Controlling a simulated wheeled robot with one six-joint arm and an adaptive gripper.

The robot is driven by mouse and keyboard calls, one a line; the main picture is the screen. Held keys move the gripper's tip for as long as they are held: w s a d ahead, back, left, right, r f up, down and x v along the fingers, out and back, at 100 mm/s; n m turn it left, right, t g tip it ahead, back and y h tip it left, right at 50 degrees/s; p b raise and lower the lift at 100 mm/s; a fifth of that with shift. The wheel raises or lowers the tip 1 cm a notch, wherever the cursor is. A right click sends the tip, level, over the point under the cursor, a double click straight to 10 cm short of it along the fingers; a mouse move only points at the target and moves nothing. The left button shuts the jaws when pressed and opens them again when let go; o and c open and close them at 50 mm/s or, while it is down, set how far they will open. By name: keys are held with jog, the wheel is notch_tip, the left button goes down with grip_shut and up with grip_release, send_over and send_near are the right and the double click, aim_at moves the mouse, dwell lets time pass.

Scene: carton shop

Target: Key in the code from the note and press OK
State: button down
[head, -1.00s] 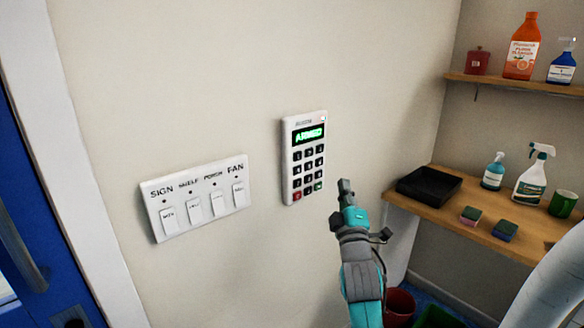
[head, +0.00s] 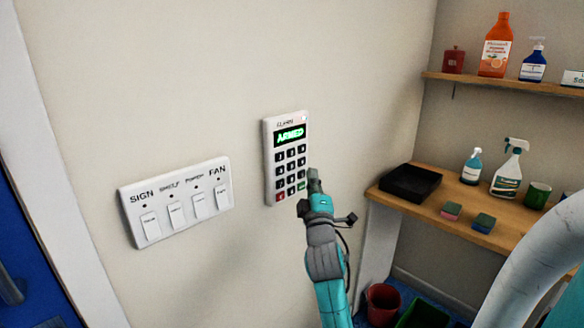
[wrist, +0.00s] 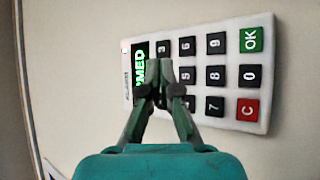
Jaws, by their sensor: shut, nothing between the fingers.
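The white alarm keypad (head: 286,158) is fixed to the wall in the middle of the head view. Its green display (head: 291,135) reads "ARMED". It has dark number keys, a red key and a green key at the bottom. In the wrist view the keypad (wrist: 222,92) lies sideways, with the green OK key (wrist: 250,40), the 0 key and the red C key (wrist: 247,110) at the right. My gripper (head: 313,176) is shut and empty, beside the keypad's lower right edge in the head view. In the wrist view its fingertips (wrist: 153,70) overlap the display end; contact cannot be told. No note is visible.
A panel of switches (head: 178,200) labelled SIGN to FAN is left of the keypad. At the right, a wooden shelf (head: 437,219) holds a black tray (head: 410,183), bottles, sponges and a green mug. A red bucket (head: 382,305) stands below.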

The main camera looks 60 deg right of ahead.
jog(key=shift+w+d, duration=0.25)
jog(key=shift+w, duration=0.75)
jog(key=shift+w+d, duration=0.2)
jog(key=shift+w, duration=0.75)
jog(key=shift+w, duration=0.15)
jog(key=shift+w+d, duration=0.1)
jog(key=shift+w, duration=0.15)
jog(key=shift+w, duration=0.35)
dwell(0.6)
jog(key=shift+s, duration=0.8)
jog(key=shift+s+a, duration=0.25)
jog(key=shift+s, duration=0.55)
jog(key=shift+s+a, duration=0.2)
jog(key=shift+s, duration=0.6)
jog(key=shift+s+a, duration=0.25)
jog(key=shift+s, duration=0.55)
dwell(0.4)
